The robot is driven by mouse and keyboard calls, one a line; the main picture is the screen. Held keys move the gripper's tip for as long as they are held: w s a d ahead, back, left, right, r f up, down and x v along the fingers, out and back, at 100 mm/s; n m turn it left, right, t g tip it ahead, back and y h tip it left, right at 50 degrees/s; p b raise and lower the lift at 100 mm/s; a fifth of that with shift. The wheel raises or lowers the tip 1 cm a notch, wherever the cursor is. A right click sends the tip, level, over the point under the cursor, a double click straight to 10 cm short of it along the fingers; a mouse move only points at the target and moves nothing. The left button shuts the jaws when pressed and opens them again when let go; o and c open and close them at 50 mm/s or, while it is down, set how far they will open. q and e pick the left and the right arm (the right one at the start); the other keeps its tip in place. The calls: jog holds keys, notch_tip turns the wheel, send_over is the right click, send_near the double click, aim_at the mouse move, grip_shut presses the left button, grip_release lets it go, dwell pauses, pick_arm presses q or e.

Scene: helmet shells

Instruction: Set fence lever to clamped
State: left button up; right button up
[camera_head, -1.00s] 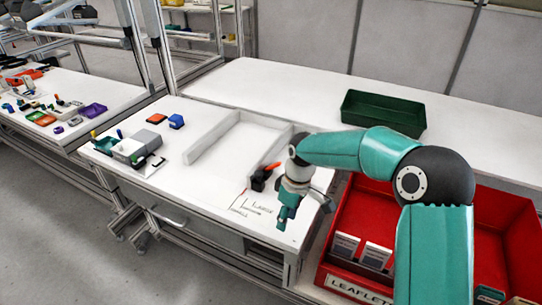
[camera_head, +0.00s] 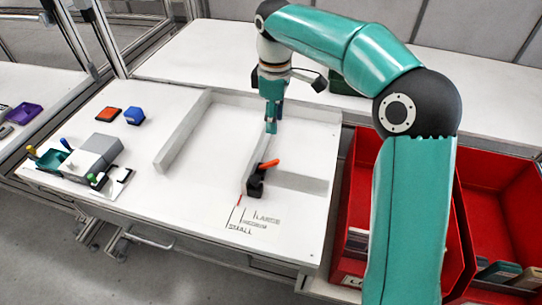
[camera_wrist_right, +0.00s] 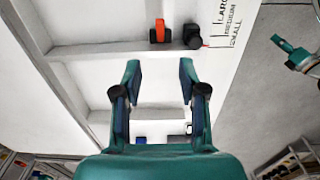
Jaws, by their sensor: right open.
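The fence lever (camera_head: 268,165) has an orange handle on a black clamp block (camera_head: 255,186), beside the grey fence (camera_head: 300,182) on the white table. In the right wrist view the orange handle (camera_wrist_right: 160,31) lies beyond the fingertips, next to a round black knob (camera_wrist_right: 192,36). My right gripper (camera_head: 271,126) points down over the table, behind the lever in the head view. Its two fingers (camera_wrist_right: 160,72) are apart with nothing between them. A teal gripper, apparently my left (camera_wrist_right: 289,49), shows at the right edge of the wrist view; its fingers are unclear.
Size marks SMALL, MEDIUM and LARGE (camera_head: 250,220) are printed near the table's front edge. A grey box (camera_head: 100,150), an orange block (camera_head: 108,114) and a blue block (camera_head: 134,116) stand left. Red bins (camera_head: 350,200) stand right.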

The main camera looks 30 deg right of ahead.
aim_at(274, 160)
notch_tip(274, 160, down, 16)
jog(key=shift+d+r+b, duration=0.1)
jog(key=shift+r+b, duration=0.1)
jog(key=shift+b, duration=0.2)
grip_shut()
